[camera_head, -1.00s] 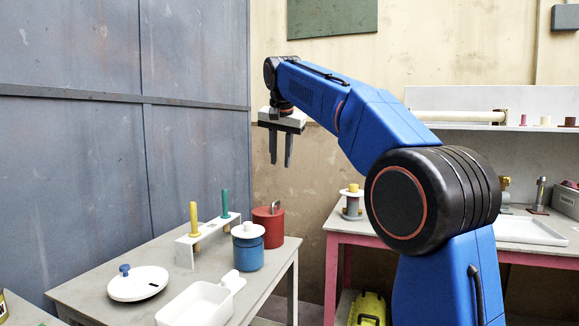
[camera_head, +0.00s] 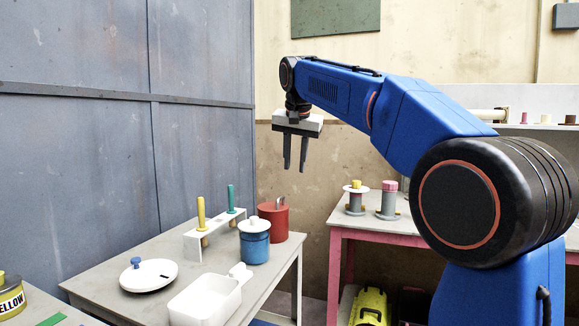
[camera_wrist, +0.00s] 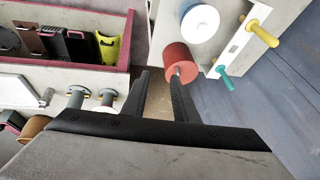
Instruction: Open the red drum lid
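The red drum (camera_head: 274,222) stands upright at the back right corner of the grey table, with a small grey handle-like piece (camera_head: 279,202) on top. The red drum also shows near the middle of the wrist view (camera_wrist: 182,66). Whether its lid is seated cannot be told. My gripper (camera_head: 295,166) is open and empty, well above the red drum and apart from it, fingers pointing down. In the wrist view, its fingertips (camera_wrist: 160,76) frame a gap just left of the drum.
A blue drum (camera_head: 254,248) with a white lid stands in front of the red one. A white rack (camera_head: 192,247) with yellow and green handles is left. A white lid with a blue knob (camera_head: 148,275) and a white tray (camera_head: 207,300) lie on the table. Pink-edged bench (camera_head: 342,234) behind.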

